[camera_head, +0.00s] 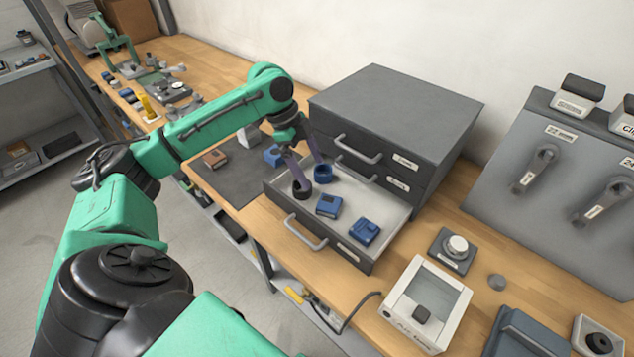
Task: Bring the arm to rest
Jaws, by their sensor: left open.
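My left arm is green and black and reaches in from the left across the workbench. My left gripper (311,180) is open, pointing down over the open drawer (289,207) of the dark grey cabinet. One fingertip is near a black ring-shaped part (302,189), the other near a blue ring-shaped part (323,173). I cannot tell whether the fingers touch either part. Two blue blocks (328,206) (365,231) also lie in the drawer. My right gripper is not in view.
The cabinet (398,105) stands behind the drawer. A dark mat (232,170) with small blocks lies left of it. A white-framed box (426,303) and a knob unit (455,249) stand at the right front. A grey lever panel (560,190) stands far right.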

